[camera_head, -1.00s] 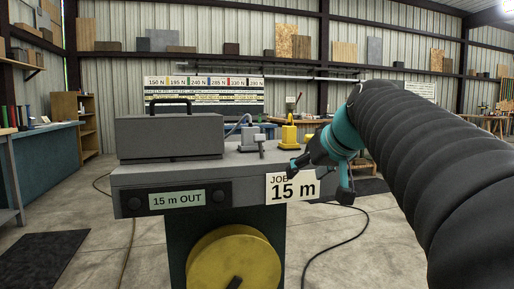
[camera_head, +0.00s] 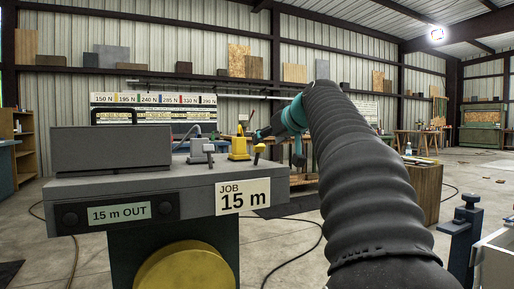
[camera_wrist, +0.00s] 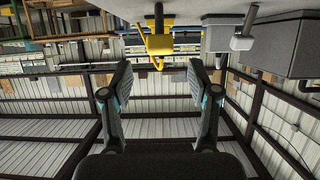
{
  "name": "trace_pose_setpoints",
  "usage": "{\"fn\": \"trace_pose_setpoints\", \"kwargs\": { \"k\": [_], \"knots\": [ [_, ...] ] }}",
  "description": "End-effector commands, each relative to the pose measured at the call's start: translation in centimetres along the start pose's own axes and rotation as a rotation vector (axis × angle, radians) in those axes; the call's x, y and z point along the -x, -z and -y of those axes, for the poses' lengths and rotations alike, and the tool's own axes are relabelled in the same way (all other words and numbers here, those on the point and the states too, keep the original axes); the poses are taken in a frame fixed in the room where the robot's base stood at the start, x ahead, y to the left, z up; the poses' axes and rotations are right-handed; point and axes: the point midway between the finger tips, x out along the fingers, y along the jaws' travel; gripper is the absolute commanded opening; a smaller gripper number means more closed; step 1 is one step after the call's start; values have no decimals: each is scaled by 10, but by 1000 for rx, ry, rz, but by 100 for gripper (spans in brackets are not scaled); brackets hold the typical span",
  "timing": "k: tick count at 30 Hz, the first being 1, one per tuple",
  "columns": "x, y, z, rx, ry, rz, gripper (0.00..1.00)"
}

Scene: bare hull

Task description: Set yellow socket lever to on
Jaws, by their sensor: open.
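The yellow socket (camera_head: 239,149) stands upright on the right part of the grey bench top (camera_head: 125,183). In the wrist view, which looks upside down, the yellow socket (camera_wrist: 160,46) is at top centre with a loop-shaped yellow part. I cannot tell its lever's position. My gripper (camera_head: 277,150) is just right of the yellow socket in the head view, at about its height. In the wrist view my gripper (camera_wrist: 159,82) has its two fingers wide apart with nothing between them, and the yellow socket lies beyond the gap, apart from both fingertips.
A grey socket (camera_head: 201,151) stands left of the yellow one and also shows in the wrist view (camera_wrist: 226,42). A long grey box (camera_head: 110,152) fills the bench's left part. A "JOB 15 m" sign (camera_head: 242,196) hangs at the front edge. A yellow reel (camera_head: 186,268) sits below.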

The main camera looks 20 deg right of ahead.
Motion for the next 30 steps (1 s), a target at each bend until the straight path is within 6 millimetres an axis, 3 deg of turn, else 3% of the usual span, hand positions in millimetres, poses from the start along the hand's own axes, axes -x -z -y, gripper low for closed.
{"fn": "trace_pose_setpoints", "kwargs": {
  "k": [3, 10, 24, 30],
  "knots": [
    [-24, -1, 0, 0, 2, 3, 60],
    [-54, -1, 0, -1, 0, 2, 60],
    [-64, 0, 0, 0, -1, 1, 60],
    [-64, -1, 0, 0, 0, 1, 10]
  ]
}}
